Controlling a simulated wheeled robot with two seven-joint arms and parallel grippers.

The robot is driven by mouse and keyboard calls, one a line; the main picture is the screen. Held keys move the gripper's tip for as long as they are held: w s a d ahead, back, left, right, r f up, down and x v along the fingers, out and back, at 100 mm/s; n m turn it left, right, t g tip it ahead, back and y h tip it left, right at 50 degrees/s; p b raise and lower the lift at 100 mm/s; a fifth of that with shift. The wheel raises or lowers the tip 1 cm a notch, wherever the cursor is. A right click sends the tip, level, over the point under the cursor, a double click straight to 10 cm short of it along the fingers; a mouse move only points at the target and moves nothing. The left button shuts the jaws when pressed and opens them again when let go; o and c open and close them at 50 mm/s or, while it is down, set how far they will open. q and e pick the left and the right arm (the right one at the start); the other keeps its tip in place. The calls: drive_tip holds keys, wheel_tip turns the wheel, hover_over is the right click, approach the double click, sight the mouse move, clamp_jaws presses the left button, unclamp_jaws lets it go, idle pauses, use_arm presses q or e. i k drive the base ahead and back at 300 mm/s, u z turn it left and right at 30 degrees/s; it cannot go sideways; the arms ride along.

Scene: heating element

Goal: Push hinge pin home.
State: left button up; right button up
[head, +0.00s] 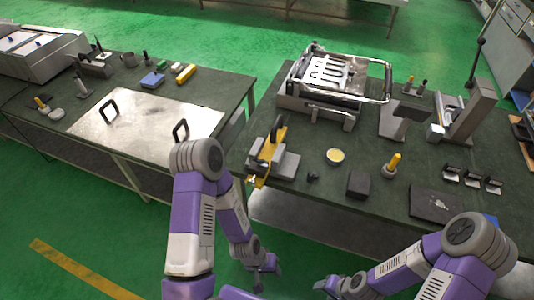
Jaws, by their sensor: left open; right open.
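I cannot pick out the hinge pin or its hinge for certain; they are too small or hidden. A metal appliance (291,104) with a winding heating element (330,70) and a wire handle frame stands at the back of the right table. My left gripper (267,284) is open and empty, low in front of the tables, below the tabletop in the picture. My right gripper (324,286) is open and empty at the bottom centre, partly cut by the frame edge. Neither gripper touches anything on the tables.
The right table (310,190) bears a yellow-and-grey clamp fixture (287,165), a yellow-lidded round dish (335,156), a dark block (358,184), a yellow-handled tool (392,168) and a grey press (468,115). A metal plate with handles (145,118) lies on the left table.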

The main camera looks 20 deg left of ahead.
sight(251, 182)
drive_tip(key=z, duration=0.85)
drive_tip(key=k, duration=0.65)
drive_tip(key=u, duration=0.65)
